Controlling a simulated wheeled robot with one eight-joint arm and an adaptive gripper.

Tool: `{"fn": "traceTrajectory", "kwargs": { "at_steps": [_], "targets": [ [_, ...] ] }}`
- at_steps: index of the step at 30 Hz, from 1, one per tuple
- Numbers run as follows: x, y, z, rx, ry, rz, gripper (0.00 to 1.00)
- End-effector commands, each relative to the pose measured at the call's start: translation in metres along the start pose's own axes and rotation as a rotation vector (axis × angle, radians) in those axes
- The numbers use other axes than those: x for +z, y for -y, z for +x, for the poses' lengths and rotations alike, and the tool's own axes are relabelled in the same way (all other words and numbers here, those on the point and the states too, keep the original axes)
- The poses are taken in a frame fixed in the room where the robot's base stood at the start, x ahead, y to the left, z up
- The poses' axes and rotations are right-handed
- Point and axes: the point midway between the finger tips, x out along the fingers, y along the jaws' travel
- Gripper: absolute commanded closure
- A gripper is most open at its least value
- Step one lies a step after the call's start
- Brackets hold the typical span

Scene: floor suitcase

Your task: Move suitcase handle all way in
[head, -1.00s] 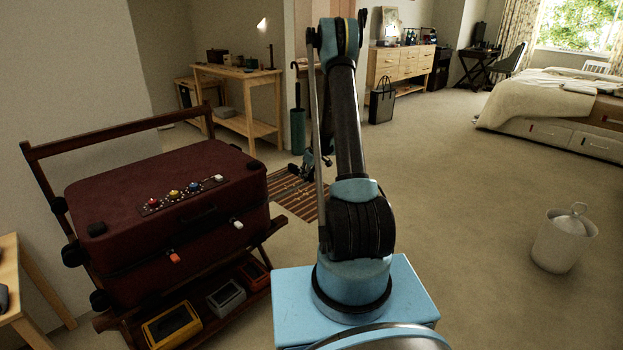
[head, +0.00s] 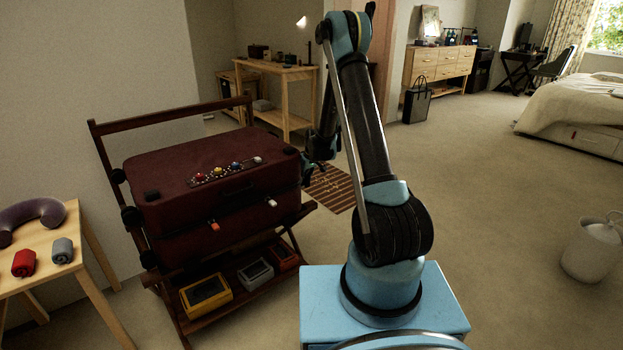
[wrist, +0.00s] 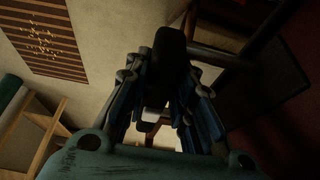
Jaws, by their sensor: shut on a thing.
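The suitcase's red side shows at the right of the wrist view (wrist: 300,45). In the head view the handle cannot be made out, and how far it sticks out cannot be told.
The wooden rack (head: 170,122) carries yellow, grey and orange boxes on its lower shelf. A small table (head: 50,275) with a neck pillow and two rolls stands left. A striped rug (head: 332,190) lies beyond the gripper. Open carpet and a white canister (head: 592,250) are at right.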

Motion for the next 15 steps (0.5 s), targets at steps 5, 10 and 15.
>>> {"fn": "traceTrajectory", "kwargs": {
  "at_steps": [5, 10, 15],
  "targets": [
    [-0.0007, 0.0072, 0.0003, 0.0, 0.002, 0.0, 1.0],
    [-0.0007, 0.0077, 0.0004, 0.0, 0.002, 0.001, 1.0],
    [-0.0007, 0.0076, 0.0004, 0.0, 0.002, 0.001, 1.0]
  ]
}}
